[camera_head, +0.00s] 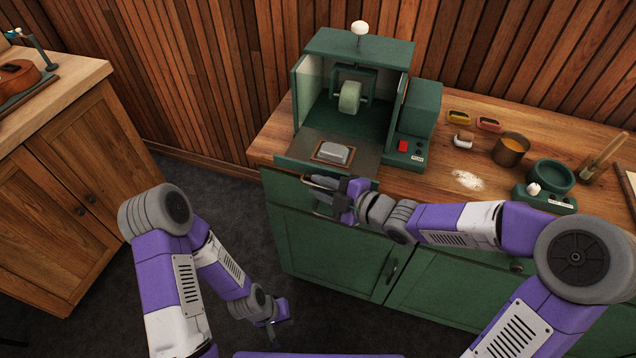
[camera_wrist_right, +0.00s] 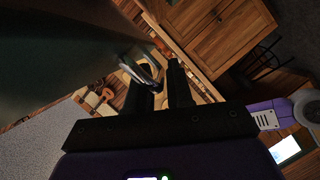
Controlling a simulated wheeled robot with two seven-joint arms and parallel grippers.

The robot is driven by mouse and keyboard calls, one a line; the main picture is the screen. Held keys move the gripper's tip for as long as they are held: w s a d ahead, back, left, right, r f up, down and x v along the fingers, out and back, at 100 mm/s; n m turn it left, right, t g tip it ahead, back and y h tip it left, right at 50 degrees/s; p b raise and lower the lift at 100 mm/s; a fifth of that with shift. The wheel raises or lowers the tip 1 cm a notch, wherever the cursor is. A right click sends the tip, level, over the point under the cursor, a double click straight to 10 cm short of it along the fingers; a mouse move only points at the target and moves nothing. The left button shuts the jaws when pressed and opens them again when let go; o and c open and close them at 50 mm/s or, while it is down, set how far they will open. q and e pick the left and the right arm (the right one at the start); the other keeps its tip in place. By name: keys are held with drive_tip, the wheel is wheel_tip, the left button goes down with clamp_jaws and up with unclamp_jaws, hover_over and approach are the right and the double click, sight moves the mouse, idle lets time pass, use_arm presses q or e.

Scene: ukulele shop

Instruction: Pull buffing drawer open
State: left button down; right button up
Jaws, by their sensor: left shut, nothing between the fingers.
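The green buffing machine (camera_head: 358,47) stands on the wooden counter, its pale wheel (camera_head: 350,97) inside the hood. A green drawer front (camera_head: 285,182) is in the cabinet face below it; my right arm hides part of it. My right gripper (camera_head: 322,190) is at this front, fingers pointing left. In the right wrist view its two dark fingers (camera_wrist_right: 165,80) stand apart, and a shiny metal handle (camera_wrist_right: 140,65) is close to the left finger's tip. I cannot tell whether it touches. My left gripper (camera_head: 272,328) is shut and empty, low over the floor, apart from the cabinet.
A wooden-edged tray with a grey block (camera_head: 334,152) sits before the machine. A wooden cabinet (camera_head: 60,190) is at the left. Dark floor (camera_head: 235,215) lies free between the cabinets.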

drive_tip(key=p+v, duration=0.2)
drive_tip(key=v, duration=0.4)
drive_tip(key=shift+s+d, duration=0.15)
drive_tip(key=shift+s, duration=0.05)
